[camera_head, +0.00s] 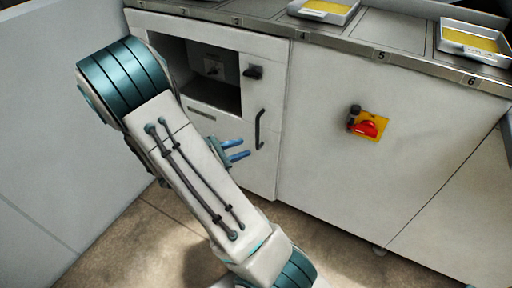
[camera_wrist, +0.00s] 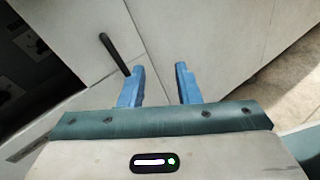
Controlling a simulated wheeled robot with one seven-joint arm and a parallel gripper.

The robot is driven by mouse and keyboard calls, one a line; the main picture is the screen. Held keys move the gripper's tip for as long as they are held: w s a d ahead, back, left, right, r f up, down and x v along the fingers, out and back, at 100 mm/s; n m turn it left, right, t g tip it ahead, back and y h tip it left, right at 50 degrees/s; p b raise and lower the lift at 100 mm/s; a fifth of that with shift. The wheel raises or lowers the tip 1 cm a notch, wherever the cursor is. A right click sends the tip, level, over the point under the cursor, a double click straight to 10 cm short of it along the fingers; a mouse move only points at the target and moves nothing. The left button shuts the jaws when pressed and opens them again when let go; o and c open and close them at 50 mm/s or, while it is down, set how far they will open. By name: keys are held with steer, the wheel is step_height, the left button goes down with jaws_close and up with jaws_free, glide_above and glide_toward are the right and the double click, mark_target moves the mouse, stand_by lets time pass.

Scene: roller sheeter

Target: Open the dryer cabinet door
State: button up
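The white cabinet door (camera_head: 262,178) stands at the centre left in the head view and looks shut, flush with the panel beside it. A black upright bar handle (camera_head: 260,129) is on it near its right edge. In the wrist view the handle (camera_wrist: 114,53) lies left of the fingers, its lower end close to the left fingertip. My gripper (camera_head: 243,149) has two blue fingers, held apart and empty, just left of the handle in the head view. In the wrist view my gripper (camera_wrist: 160,70) shows nothing between the fingertips but the white panel behind. I cannot tell its exact distance from the door.
A dark recess (camera_head: 205,75) with a black knob (camera_head: 253,72) beside it is above my gripper. A red and yellow switch (camera_head: 368,125) sits on the panel to the right. Trays (camera_head: 475,43) rest on the numbered counter. Brown floor (camera_head: 330,235) is open in front.

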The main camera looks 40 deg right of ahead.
steer(key=w+f+n+t+h+b, duration=0.25)
steer(key=w+f+n+t, duration=0.2)
steer(key=f, duration=0.35)
steer(key=b, duration=0.4)
glide_above(257, 147)
steer(key=shift+w+d+n+y, duration=0.25)
steer(key=shift+n, duration=0.2)
steer(key=shift+a, duration=0.1)
jaws_close()
